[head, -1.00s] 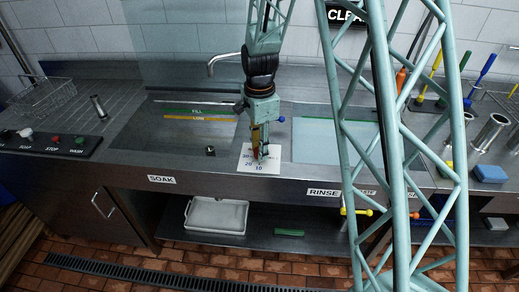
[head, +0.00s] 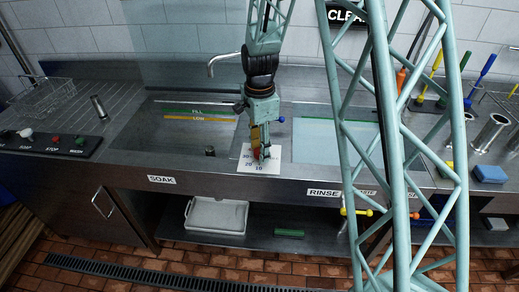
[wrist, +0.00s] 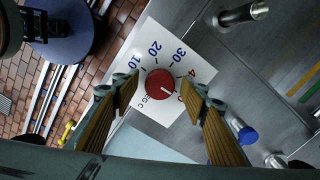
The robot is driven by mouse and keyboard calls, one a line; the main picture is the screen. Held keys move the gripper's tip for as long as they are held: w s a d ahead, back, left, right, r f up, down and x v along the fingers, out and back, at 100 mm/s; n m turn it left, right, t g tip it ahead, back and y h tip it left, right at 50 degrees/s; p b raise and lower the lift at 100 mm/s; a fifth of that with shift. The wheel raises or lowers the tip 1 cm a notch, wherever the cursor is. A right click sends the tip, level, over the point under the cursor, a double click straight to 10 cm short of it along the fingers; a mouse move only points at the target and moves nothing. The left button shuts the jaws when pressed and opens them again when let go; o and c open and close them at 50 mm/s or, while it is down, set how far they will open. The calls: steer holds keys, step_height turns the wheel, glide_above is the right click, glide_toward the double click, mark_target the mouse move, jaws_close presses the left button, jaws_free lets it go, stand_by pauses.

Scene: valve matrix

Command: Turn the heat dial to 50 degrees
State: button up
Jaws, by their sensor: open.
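The heat dial is a round red knob (wrist: 160,84) with a white mark, in the middle of a white plate (wrist: 149,40) in the wrist view. The mark points to the lower right there, roughly toward a partly hidden number past 40. The numbers 10, 20 and 30 are readable, and DEG C is partly visible. In the head view the plate (head: 245,172) lies on the counter's front part, and my gripper (head: 261,154) covers most of the knob. My gripper (wrist: 160,92) is open, pointing down, one finger on each side of the knob. Contact cannot be told.
A blue-tipped lever (wrist: 245,133) is close to the right finger in the wrist view. A metal post (wrist: 243,14) stands beyond the plate. Basins lie left and right of the plate (head: 330,141), with a faucet (head: 222,62) behind.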

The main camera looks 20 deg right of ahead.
steer(key=shift+r, duration=0.15)
step_height(320, 180, up, 12)
stand_by(0.7)
stand_by(0.5)
steer(key=s+r+n+t, duration=0.2)
steer(key=s+r+n, duration=0.6)
steer(key=s+r, duration=1.05)
steer(key=s+r+n+t, duration=0.2)
steer(key=s+n, duration=0.6)
steer(key=s, duration=1.3)
steer(key=shift+d+r+n, duration=0.15)
steer(key=shift+r+n, duration=0.25)
steer(key=shift+r, duration=0.1)
